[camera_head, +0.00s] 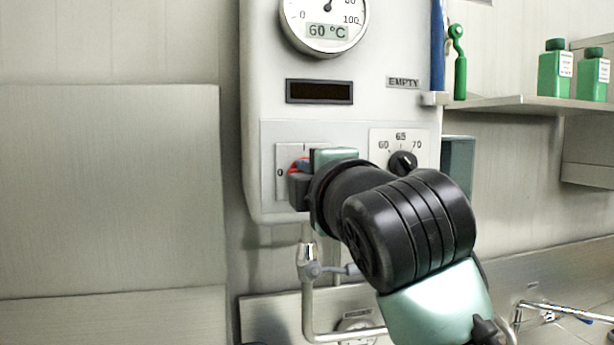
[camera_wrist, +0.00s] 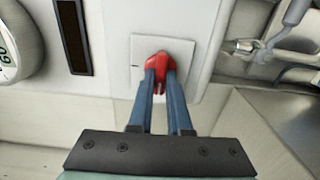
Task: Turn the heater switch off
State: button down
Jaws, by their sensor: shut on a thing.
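The heater switch is a red knob (camera_head: 298,165) on a pale square plate marked 0 on the left and a line at the top, low on the white control box (camera_head: 262,100). In the wrist view the red knob (camera_wrist: 154,62) sits on its plate, between the tips of two blue fingers. My gripper (camera_wrist: 160,76) is shut on the knob. In the head view my gripper and wrist cover the right part of the plate, so the knob's exact angle is hard to tell.
A dial gauge (camera_head: 326,12) reads 60 °C above a dark display (camera_head: 319,91). A black temperature knob (camera_head: 402,163) marked 60, 65 and 70 is close right of my wrist. Pipes (camera_head: 308,290) run below the box. Green bottles (camera_head: 555,70) stand on a shelf at the right.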

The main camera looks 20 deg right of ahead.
jog(key=c, duration=0.9)
grip_release()
jog(key=shift+o, duration=0.2)
jog(key=s+b, duration=0.4)
jog(key=s, duration=0.9)
jog(key=s+a+r+m+t, duration=0.2)
jog(key=s+a+m+t, duration=0.4)
jog(key=m, duration=1.2)
jog(key=a+t, duration=0.3)
jog(key=a, duration=0.3)
jog(key=shift+s+a, duration=0.2)
